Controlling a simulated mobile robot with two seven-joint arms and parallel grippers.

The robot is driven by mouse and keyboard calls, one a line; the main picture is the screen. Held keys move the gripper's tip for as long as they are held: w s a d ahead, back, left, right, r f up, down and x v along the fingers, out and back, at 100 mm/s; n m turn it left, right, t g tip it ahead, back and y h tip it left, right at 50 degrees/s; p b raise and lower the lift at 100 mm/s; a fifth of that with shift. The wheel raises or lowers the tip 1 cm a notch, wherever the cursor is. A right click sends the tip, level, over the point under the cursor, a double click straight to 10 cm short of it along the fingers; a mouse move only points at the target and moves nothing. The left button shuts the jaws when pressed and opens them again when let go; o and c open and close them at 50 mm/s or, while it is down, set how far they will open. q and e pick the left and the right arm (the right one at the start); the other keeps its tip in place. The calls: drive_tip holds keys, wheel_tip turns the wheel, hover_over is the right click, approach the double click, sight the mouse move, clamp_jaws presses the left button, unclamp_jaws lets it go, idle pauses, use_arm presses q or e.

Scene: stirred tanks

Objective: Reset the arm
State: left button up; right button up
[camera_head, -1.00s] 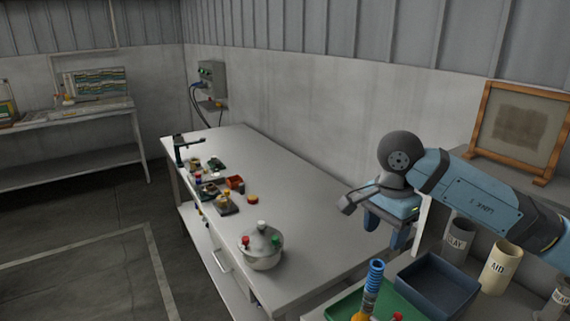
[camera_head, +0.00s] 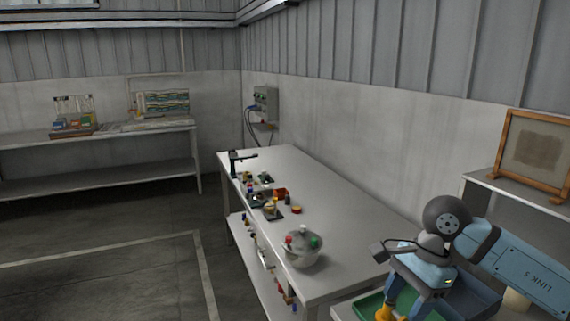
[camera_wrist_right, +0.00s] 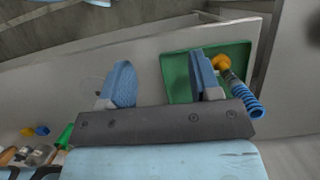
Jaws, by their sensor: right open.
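My right arm comes in at the lower right of the head view. Its gripper (camera_head: 404,298) points down over the green tray (camera_head: 368,306), with blue fingers. In the right wrist view the two fingers (camera_wrist_right: 162,82) stand wide apart with nothing held between them. The green tray (camera_wrist_right: 178,88) lies beyond them there. A blue ribbed tool with an orange end (camera_wrist_right: 243,92) sits beside the right finger, partly over the tray's edge. In the head view only an orange piece (camera_head: 385,312) shows by the fingers. My left gripper is in no view.
A dark blue bin (camera_head: 480,292) sits behind my right gripper, partly hidden. A long grey table (camera_head: 335,225) carries a lidded round pot (camera_head: 303,249) and several small parts. A wood-framed screen (camera_head: 536,152) stands on a shelf at right. Floor at left is clear.

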drive_tip(key=s+a+m+t+y+p, duration=0.1)
drive_tip(key=s+a+m+y+p, duration=0.15)
drive_tip(key=a+m+y, duration=0.55)
drive_tip(key=s+a+m+t+y+p, duration=0.1)
drive_tip(key=s+a+m+y, duration=0.2)
drive_tip(key=a+m+y, duration=0.55)
drive_tip(key=d+f+m+t+h+p, duration=0.1)
drive_tip(key=d+f+m+t+h, duration=0.35)
drive_tip(key=m+t, duration=0.55)
drive_tip(key=d+f+m+t+h+p, duration=0.1)
drive_tip(key=d+f+m+t+h, duration=0.5)
drive_tip(key=m, duration=0.9)
use_arm(q)
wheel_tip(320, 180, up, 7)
drive_tip(key=p, duration=0.1)
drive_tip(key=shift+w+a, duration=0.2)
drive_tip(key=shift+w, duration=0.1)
use_arm(e)
drive_tip(key=s+d+f+m+g+h, duration=0.2)
drive_tip(key=s+f+m+h, duration=0.1)
drive_tip(key=s+f+m, duration=0.3)
drive_tip(key=s+d+f+m+g+h, duration=0.2)
drive_tip(key=s+f+m, duration=0.5)
drive_tip(key=f, duration=0.4)
drive_tip(key=shift+s+m+g+h, duration=0.2)
drive_tip(key=shift+m+g+h, duration=0.15)
drive_tip(key=shift+g+h, duration=0.4)
